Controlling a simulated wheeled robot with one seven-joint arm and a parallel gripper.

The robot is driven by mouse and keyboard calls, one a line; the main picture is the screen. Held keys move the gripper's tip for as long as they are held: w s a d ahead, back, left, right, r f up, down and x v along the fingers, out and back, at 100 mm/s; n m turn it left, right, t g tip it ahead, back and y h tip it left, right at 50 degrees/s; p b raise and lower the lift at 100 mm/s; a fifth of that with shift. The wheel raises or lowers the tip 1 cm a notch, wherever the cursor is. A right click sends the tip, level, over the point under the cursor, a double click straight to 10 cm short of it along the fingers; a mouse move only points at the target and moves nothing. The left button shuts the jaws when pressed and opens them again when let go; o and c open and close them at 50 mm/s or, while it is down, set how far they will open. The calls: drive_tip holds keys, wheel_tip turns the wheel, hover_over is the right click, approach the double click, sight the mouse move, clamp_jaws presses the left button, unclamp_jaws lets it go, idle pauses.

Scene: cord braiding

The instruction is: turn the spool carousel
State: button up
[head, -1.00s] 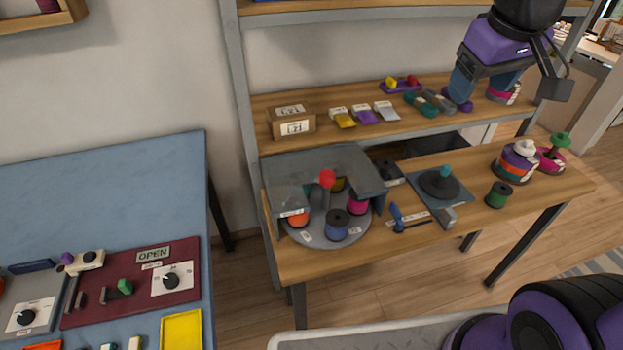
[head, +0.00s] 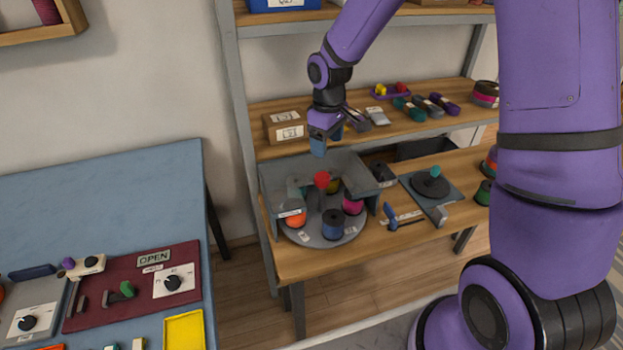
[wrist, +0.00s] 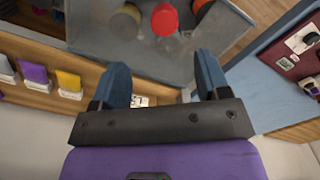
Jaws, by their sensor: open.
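The spool carousel (head: 318,237) is a round grey turntable on the wooden bench, partly under a grey cover (head: 350,173). It bears an orange spool (head: 294,218), a blue spool (head: 332,226), a magenta spool (head: 353,203) and a yellowish one mostly hidden behind. A red knob (head: 321,179) tops a post at its middle; the knob also shows in the wrist view (wrist: 164,19). My gripper (head: 318,148) is above the back of the cover, pointing down. In the wrist view my gripper (wrist: 160,75) has its blue fingers wide apart with nothing between them.
A dark disc on a plate (head: 431,186) and a blue-handled tool (head: 390,217) lie right of the carousel. A blue table with a maroon panel (head: 125,288) stands at left.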

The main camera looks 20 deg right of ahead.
sight(322, 176)
drive_tip(key=f, duration=1.1)
drive_tip(key=shift+w+a+f, duration=0.2)
drive_tip(key=shift+a+f, duration=0.2)
drive_tip(key=c, duration=1.3)
